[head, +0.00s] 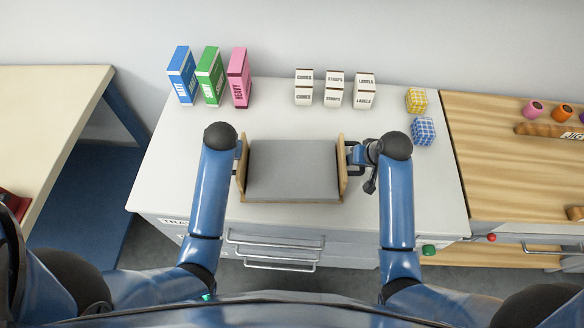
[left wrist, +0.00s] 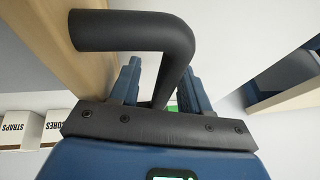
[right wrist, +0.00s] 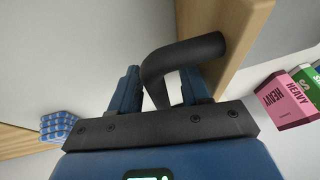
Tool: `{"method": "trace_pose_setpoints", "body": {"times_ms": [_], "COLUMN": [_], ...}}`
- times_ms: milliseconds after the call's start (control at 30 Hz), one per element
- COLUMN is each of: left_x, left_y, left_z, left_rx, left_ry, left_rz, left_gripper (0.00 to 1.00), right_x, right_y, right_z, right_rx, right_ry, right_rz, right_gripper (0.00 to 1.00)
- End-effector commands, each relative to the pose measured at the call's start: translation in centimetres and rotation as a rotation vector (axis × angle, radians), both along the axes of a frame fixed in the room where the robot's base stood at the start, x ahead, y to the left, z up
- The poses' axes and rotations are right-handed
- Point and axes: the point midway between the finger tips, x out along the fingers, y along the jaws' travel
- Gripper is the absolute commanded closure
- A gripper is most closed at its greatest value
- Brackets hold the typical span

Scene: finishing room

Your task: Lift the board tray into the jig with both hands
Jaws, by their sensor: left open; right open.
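The board tray (head: 292,172) sits on the white worktop, with a grey flat surface, wooden end walls and a dark handle at each end. My left gripper (head: 240,152) is at the left handle, and the left wrist view shows its open fingers on either side of the black handle (left wrist: 135,32). My right gripper (head: 354,154) is at the right handle; the right wrist view shows its open fingers around that black handle (right wrist: 180,60). The jig (head: 548,131), a wooden bar with a partly cut-off JIG label, is on the wooden bench at right.
Blue, green and pink boxes (head: 238,78) stand at the back left of the white worktop (head: 400,95). Small white labelled boxes (head: 334,89) stand at the back. Yellow and blue checked cubes (head: 423,131) are near the wooden bench (head: 490,175). Pink and orange rolls (head: 534,108) lie behind the jig.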

Motion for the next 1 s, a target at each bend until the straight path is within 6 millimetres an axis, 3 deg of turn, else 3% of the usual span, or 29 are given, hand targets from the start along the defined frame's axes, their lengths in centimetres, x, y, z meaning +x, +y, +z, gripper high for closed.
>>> {"method": "trace_pose_setpoints", "body": {"times_ms": [233,533,1000], "left_x": [0.01,0.01,0.01], "left_y": [0.01,0.01,0.00], "left_z": [0.00,0.01,0.02], "left_rx": [0.000,0.000,0.000], "left_ry": [0.000,0.000,0.000], "left_rz": [0.000,0.000,0.000], "left_gripper": [0.55,1.00,1.00], "right_x": [0.01,0.01,0.00], "right_y": [0.01,0.00,0.01], "right_z": [0.00,0.01,0.02], "right_rx": [0.000,0.000,0.000], "right_ry": [0.000,0.000,0.000], "right_rz": [0.000,0.000,0.000], "right_gripper": [0.55,1.00,1.00]}}
